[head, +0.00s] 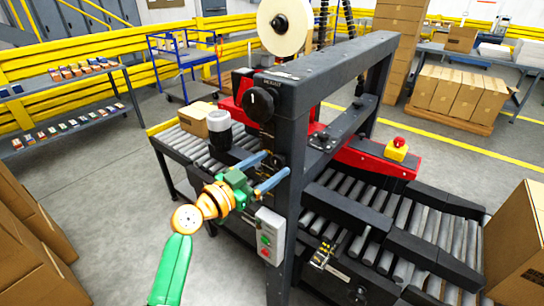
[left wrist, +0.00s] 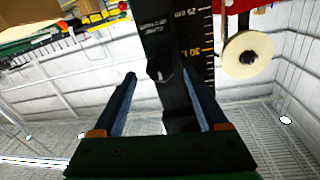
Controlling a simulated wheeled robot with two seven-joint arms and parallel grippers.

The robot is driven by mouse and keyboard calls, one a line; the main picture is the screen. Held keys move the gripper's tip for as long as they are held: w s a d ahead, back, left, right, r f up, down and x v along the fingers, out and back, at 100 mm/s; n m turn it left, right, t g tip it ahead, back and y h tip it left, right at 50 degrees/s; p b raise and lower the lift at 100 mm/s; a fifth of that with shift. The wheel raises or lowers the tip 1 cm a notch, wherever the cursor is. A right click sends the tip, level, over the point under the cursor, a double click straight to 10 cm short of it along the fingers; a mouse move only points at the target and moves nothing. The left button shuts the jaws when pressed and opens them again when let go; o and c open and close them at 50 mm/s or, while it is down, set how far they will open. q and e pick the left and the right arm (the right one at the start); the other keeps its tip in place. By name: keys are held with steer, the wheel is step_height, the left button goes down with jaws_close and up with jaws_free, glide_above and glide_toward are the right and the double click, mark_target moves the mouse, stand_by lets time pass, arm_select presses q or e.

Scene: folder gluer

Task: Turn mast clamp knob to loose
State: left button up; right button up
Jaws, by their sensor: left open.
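In the left wrist view a black knob (left wrist: 160,72) with a small white mark shows beyond and between my fingers, beside a scale. My left gripper (head: 276,163) is open and empty, its two blue-grey fingers apart beside the upright, below the knob in the head view. The fingers (left wrist: 165,92) do not touch the knob. My right gripper is not in view.
The upright (head: 288,215) carries a grey button box (head: 269,236). A tape roll (head: 285,25) is above. A red emergency button (head: 399,142) is right.

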arm_select(q)
steer(key=shift+x, duration=0.85)
steer(key=shift+a+f, duration=0.1)
steer(key=shift+f, duration=0.05)
steer(key=shift+c, duration=0.5)
jaws_close()
